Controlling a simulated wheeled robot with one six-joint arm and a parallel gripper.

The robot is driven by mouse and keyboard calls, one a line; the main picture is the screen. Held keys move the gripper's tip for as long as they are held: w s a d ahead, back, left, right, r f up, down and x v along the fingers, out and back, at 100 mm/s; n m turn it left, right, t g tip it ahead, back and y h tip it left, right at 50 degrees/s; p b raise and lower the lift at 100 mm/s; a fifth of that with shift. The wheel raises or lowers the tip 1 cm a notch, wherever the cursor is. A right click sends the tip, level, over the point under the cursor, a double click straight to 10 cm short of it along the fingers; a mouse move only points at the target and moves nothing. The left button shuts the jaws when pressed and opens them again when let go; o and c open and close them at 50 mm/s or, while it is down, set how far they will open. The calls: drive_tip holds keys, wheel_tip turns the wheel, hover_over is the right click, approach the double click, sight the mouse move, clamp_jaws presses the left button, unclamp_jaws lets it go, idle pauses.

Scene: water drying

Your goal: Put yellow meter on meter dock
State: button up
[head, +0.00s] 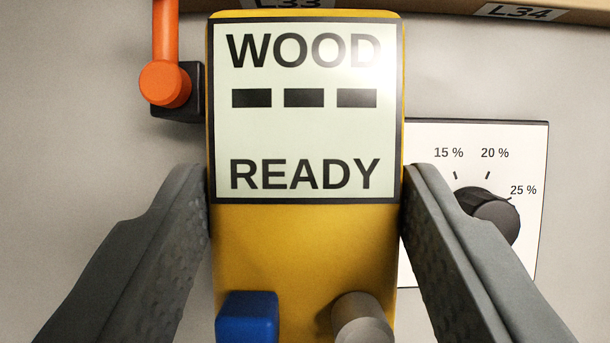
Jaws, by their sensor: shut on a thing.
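The yellow meter (306,245) is upright in the middle of the head view. Its pale screen (305,140) reads "WOOD", a row of dark bars and "READY". A blue button (247,318) and a grey knob (362,320) are on its lower part, cut off by the bottom edge. My gripper (306,190) is shut on the meter, with one dark finger against each side. A bright glare covers the screen's upper right. I cannot make out the meter dock in this view.
Behind the meter is a grey surface (70,120). An orange lever (165,83) on a black mount is at upper left. A white dial panel (520,230) with a black knob (490,212) is at right, partly hidden. A brown edge with labels, one reading L34 (520,12), runs along the top.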

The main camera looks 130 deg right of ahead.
sight(305, 213)
drive_tip(key=shift+f, duration=2)
drive_tip(key=shift+f, duration=0.1)
drive_tip(key=o, duration=1.2)
drive_tip(key=v, duration=1.2)
